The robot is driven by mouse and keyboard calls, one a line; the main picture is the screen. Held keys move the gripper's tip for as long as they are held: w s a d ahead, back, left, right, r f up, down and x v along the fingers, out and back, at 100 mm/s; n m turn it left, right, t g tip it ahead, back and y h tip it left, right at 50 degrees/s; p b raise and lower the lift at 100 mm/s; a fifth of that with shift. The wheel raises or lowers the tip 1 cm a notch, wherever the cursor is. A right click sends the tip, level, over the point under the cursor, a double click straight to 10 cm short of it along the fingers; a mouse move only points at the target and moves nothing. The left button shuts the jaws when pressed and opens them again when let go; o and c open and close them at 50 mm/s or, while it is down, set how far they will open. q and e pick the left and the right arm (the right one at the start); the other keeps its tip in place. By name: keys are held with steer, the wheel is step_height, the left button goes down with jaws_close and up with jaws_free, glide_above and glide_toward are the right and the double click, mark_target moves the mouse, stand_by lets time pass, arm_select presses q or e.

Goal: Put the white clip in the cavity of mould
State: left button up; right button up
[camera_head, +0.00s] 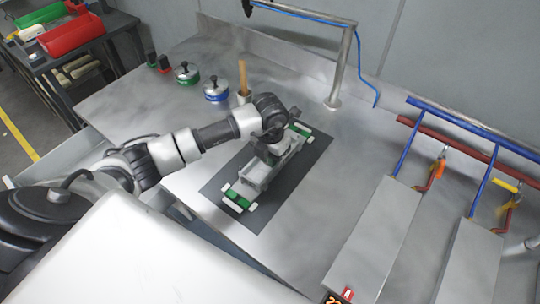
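The mould (255,178) is a grey metal block on the dark mat on the metal table. Green pieces with white parts sit at its two ends, one at the near end (239,198) and one at the far end (300,130). I cannot tell which white piece is the clip, and the cavity is hidden. My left arm reaches in from the left, and its wrist is above the far half of the mould. My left gripper (268,150) points down at the mould; its fingers are too small and covered to read. My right gripper is out of view.
A green-based pot (187,75), a blue-based pot (216,92) and a cup with a wooden stick (243,97) stand behind my arm. A metal post (341,70) rises at the back. Grey panels (375,240) and coloured pipes fill the right. Red and green bins (71,36) are far left.

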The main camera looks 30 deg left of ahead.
arm_select(q)
steer(key=shift+o, duration=0.3)
steer(key=shift+r, duration=0.3)
step_height(320, 180, up, 12)
steer(key=b, duration=0.2)
steer(key=shift+f, duration=0.15)
steer(key=shift+s+f, duration=0.1)
